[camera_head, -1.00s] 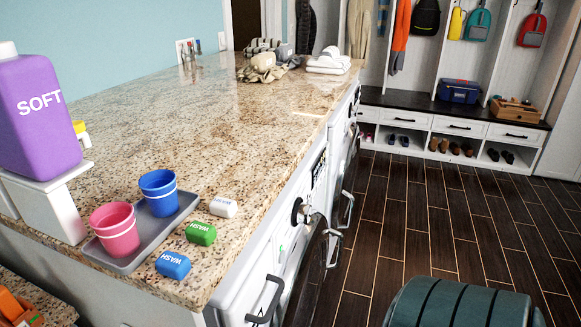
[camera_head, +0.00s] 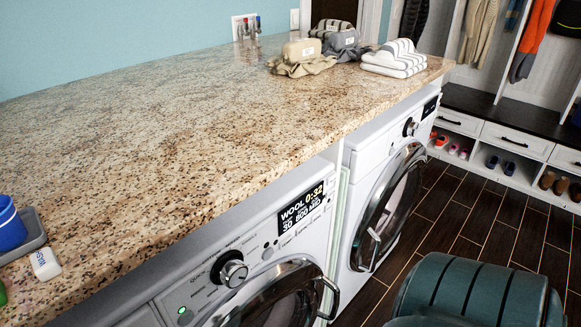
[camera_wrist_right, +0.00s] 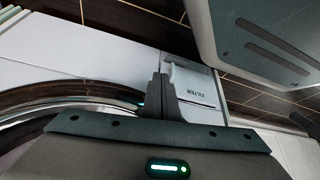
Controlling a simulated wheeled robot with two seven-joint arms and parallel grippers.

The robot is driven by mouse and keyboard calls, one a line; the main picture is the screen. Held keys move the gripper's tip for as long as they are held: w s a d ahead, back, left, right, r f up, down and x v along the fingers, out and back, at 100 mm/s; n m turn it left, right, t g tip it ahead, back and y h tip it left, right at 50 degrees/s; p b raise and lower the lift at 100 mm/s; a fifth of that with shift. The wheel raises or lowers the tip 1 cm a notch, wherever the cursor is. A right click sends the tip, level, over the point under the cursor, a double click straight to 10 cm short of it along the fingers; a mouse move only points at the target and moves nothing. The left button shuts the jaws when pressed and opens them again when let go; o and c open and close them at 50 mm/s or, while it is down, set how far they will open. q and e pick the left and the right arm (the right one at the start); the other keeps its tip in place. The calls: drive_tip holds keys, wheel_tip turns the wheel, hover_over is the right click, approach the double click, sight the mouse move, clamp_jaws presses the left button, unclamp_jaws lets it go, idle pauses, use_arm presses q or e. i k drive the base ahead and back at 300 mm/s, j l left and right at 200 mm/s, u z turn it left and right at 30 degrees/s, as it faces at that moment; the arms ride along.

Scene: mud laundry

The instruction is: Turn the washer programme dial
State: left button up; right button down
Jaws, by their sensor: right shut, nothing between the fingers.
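The near washer (camera_head: 215,300) stands under the counter in the head view. Its programme dial (camera_head: 230,269) is a round black and silver knob at the left of the panel, with a small green light below left. The display (camera_head: 301,208) reads WOOL 0:32, 30, 800, MID. The round door (camera_head: 285,298) looks closed and is cut by the lower edge. My right gripper (camera_wrist_right: 158,80) shows only in the right wrist view, shut and empty, near the white front with a FILTER flap (camera_wrist_right: 200,88). The dial is not seen there. My left gripper is out of view.
A second machine (camera_head: 372,180) with its own dial (camera_head: 410,127) stands beyond. The counter (camera_head: 180,120) overhangs the washers and is mostly bare. Folded towels (camera_head: 394,60) lie at its far end. A blue cup (camera_head: 10,225) and a white block (camera_head: 44,263) sit at left.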

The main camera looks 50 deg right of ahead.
sight(230, 270)
drive_tip(key=k+l, duration=0.1)
drive_tip(key=l, duration=0.3)
drive_tip(key=k+l, duration=0.15)
drive_tip(key=l, duration=0.3)
drive_tip(key=k+l, duration=0.1)
drive_tip(key=l, duration=0.3)
drive_tip(key=k+l, duration=0.15)
drive_tip(key=l, duration=0.25)
drive_tip(key=k+l, duration=0.1)
drive_tip(key=l, duration=0.35)
